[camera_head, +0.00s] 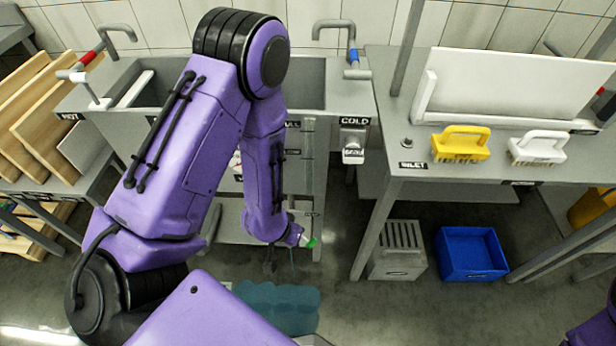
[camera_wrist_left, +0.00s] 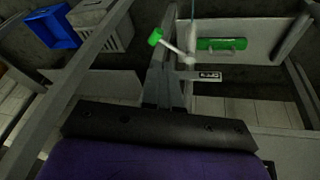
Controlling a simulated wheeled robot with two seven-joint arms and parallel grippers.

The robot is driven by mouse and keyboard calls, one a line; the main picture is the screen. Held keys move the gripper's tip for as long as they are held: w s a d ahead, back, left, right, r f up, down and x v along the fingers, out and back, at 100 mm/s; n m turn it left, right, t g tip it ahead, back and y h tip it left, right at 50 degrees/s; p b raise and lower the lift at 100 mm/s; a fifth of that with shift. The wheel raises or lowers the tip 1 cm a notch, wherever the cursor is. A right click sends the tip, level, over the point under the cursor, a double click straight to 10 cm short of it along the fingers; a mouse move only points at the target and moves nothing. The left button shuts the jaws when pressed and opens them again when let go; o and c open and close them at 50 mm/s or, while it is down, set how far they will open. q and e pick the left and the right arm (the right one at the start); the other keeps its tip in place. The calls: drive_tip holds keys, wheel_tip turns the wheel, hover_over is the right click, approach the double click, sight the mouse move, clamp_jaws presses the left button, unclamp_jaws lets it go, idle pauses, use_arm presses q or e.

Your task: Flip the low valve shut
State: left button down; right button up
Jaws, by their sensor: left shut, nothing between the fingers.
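The low valve shows in the left wrist view as a pale lever with a green grip (camera_wrist_left: 155,38), joined to a pivot beside a white upright pipe. The lever is slanted in that picture. A small dark label (camera_wrist_left: 208,75) is beside it, too small to read. In the head view the green grip (camera_head: 311,243) is low under the sink. My left gripper (camera_wrist_left: 164,72) is shut and empty, with its fingers close to the lever; I cannot tell whether they touch. In the head view my left arm hides most of this gripper. My right gripper is out of view.
The sink unit (camera_head: 308,180) stands behind my left arm. A grey slatted crate (camera_head: 400,248) and a blue bin (camera_head: 470,253) are on the floor to the right. A table leg (camera_head: 376,230) stands between valve and crate. A green bar (camera_wrist_left: 220,44) is behind the pipe.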

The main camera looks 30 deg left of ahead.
use_arm(q)
drive_tip(key=w+a+r+m+b, duration=0.2)
drive_tip(key=w+r+m, duration=0.2)
drive_tip(key=w, duration=0.3)
drive_tip(key=shift+r, duration=0.5)
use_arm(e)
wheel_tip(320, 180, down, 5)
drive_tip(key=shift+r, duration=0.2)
use_arm(q)
drive_tip(key=s+b+x, duration=0.2)
drive_tip(key=b+x, duration=0.1)
drive_tip(key=x, duration=0.6)
drive_tip(key=s+a+f+b+x, duration=0.1)
drive_tip(key=b+x, duration=0.2)
drive_tip(key=x, duration=0.7)
drive_tip(key=shift+s+d+f, duration=0.25)
drive_tip(key=shift+s+f, duration=0.1)
drive_tip(key=shift+f, duration=0.05)
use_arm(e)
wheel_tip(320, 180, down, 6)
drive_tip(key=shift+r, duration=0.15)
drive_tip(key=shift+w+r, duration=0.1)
